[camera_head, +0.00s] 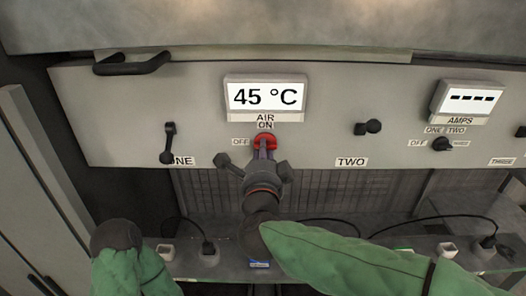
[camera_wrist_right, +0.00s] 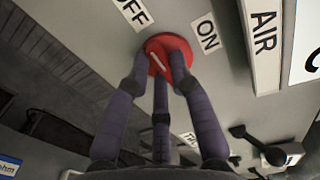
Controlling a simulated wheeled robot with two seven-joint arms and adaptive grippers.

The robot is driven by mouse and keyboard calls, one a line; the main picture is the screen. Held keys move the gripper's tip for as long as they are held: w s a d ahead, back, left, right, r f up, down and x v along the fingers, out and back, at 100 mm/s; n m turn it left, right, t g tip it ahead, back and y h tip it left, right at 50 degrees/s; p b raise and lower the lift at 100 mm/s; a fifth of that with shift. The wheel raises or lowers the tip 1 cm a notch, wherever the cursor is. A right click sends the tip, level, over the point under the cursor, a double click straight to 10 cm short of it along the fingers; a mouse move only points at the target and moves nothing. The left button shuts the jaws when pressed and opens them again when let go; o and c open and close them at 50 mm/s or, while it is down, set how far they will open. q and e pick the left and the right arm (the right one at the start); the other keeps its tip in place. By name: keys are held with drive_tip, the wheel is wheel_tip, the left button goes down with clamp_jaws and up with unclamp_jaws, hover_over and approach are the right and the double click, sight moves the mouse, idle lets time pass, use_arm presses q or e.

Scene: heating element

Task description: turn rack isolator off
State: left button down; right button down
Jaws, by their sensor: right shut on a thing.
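The rack isolator is a round red knob (camera_head: 265,142) on the grey panel, with ON above it and OFF to its left in the head view. In the right wrist view the red knob (camera_wrist_right: 167,56) carries a short slanting white line; I cannot tell which label it points at. My right gripper (camera_head: 264,152) is shut on the knob, its fingers around the rim. In the wrist view the purple-grey fingers (camera_wrist_right: 163,75) meet the knob and hide part of it. My left arm shows at lower left, but its gripper is not in view.
A 45 °C display (camera_head: 265,95) sits above the knob. Black levers stand at left (camera_head: 168,143) and right (camera_head: 368,127). An AMPS display (camera_head: 468,99) and small black switch (camera_head: 443,145) are farther right. A handle (camera_head: 132,64) sticks out at upper left. A shelf with cables lies below.

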idle(0.4)
drive_tip(key=c, duration=1.1)
unclamp_jaws()
drive_tip(key=s, duration=1.2)
drive_tip(key=shift+f, duration=0.1)
